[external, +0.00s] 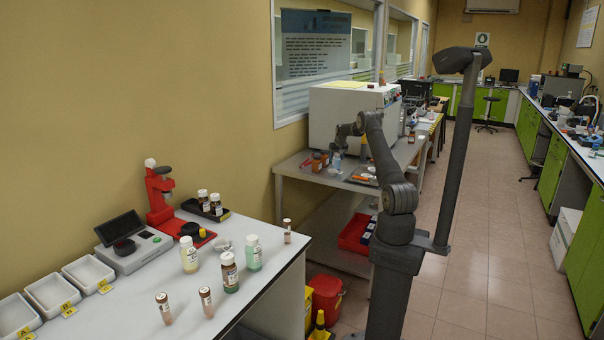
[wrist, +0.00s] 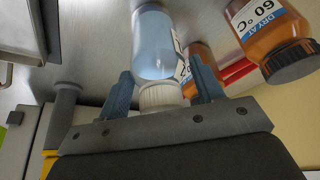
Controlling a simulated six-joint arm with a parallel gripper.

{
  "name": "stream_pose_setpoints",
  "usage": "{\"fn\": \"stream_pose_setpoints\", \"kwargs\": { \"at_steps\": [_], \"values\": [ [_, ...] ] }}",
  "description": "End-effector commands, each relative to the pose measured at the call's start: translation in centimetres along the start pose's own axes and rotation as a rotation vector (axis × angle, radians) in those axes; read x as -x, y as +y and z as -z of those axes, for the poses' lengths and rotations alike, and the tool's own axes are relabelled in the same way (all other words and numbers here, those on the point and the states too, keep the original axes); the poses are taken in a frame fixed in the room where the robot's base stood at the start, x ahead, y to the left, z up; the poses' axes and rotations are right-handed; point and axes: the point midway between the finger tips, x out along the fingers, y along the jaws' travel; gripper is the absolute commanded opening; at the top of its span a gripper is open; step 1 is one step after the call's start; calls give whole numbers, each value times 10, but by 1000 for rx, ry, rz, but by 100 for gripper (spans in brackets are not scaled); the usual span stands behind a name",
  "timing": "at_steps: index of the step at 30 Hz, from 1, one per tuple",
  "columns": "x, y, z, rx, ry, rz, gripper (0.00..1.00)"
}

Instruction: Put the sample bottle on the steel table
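The sample bottle (wrist: 153,45) is clear with pale bluish contents, a white cap (wrist: 160,97) and a partly seen label. It appears to stand upright on the steel table (external: 300,167), though its base contact is hard to see. In the external view the bottle (external: 337,162) is small, below the end of my arm. My gripper (wrist: 160,66) has one finger on each side of the bottle's cap and shoulder. Narrow gaps show between the fingers and the cap, so it looks open around the bottle. The gripper is also small in the external view (external: 339,148).
Amber bottles, one labelled "DRY AT 60°C" (wrist: 270,35), stand close beside the bottle. A tray (external: 362,178) lies to the right and a large white machine (external: 340,110) stands behind. The nearer bench (external: 240,290) holds several bottles, vials and white bins.

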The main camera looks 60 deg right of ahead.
Motion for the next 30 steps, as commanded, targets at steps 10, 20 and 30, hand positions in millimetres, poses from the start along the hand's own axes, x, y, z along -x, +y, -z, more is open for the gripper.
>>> {"fn": "stream_pose_setpoints", "kwargs": {
  "at_steps": [10, 20, 30],
  "values": [
    [1, 0, 1, 0, 1, 0, 71],
    [47, 0, 3, 0, 3, -1, 71],
    [108, 0, 2, -1, 1, -2, 71]
  ]
}}
